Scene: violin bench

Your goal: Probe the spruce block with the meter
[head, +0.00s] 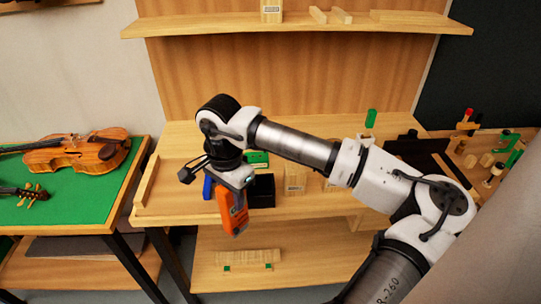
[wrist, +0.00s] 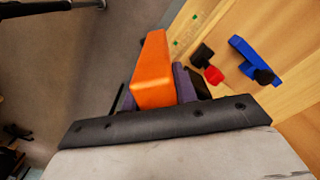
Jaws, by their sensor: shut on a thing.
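My gripper (head: 236,184) is shut on an orange handheld device (head: 233,214), which looks like the meter. It hangs tilted in front of the bench's front edge, over the lower shelf. In the wrist view the orange meter (wrist: 154,75) sits between the fingers of my gripper (wrist: 158,92), over the floor beside the bench. A pale wood block with a label (head: 295,178) stands on the bench to the right of the gripper, clear of the meter. Another pale block (head: 330,182) is partly hidden behind my arm. I cannot tell which block is spruce.
A black box (head: 262,191), a green item (head: 257,160) and a blue tool (head: 207,188) lie near the gripper. The blue tool (wrist: 250,58) and a red-and-black item (wrist: 207,66) show in the wrist view. Violins lie on the green bench (head: 85,205) at left.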

